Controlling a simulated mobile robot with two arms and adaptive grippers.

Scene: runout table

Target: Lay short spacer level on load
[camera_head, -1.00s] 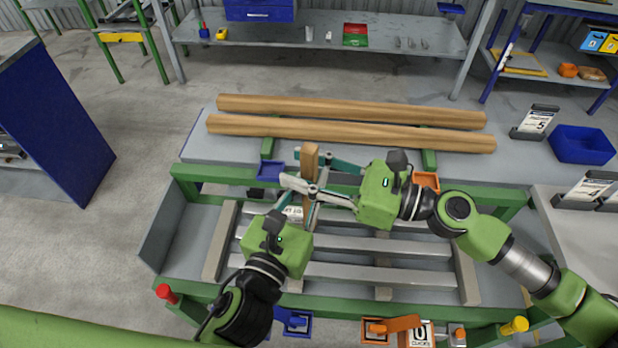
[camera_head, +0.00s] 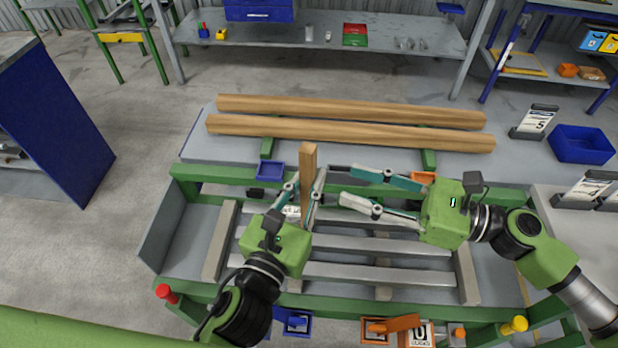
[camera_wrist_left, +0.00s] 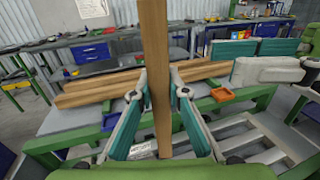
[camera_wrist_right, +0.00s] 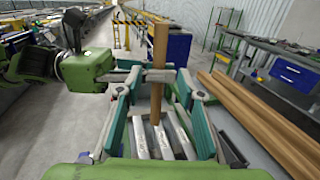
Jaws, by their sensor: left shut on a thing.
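The short spacer (camera_head: 308,172) is a wooden bar standing upright in my left gripper (camera_head: 306,196), which is shut on it. In the right wrist view the spacer (camera_wrist_right: 158,60) stands ahead, between the open fingers of my right gripper (camera_wrist_right: 160,95) in the picture. In the head view my right gripper (camera_head: 362,187) is open and empty, to the right of the spacer and apart from it. The load of grey bars (camera_head: 380,272) lies in the green frame below both grippers.
Two long wooden beams (camera_head: 350,132) lie on the table behind the frame. A blue tray (camera_head: 270,171) and an orange tray (camera_head: 423,178) sit on the frame's back edge. A blue bin (camera_head: 581,145) stands at the right. Blue and orange fixtures line the front rail.

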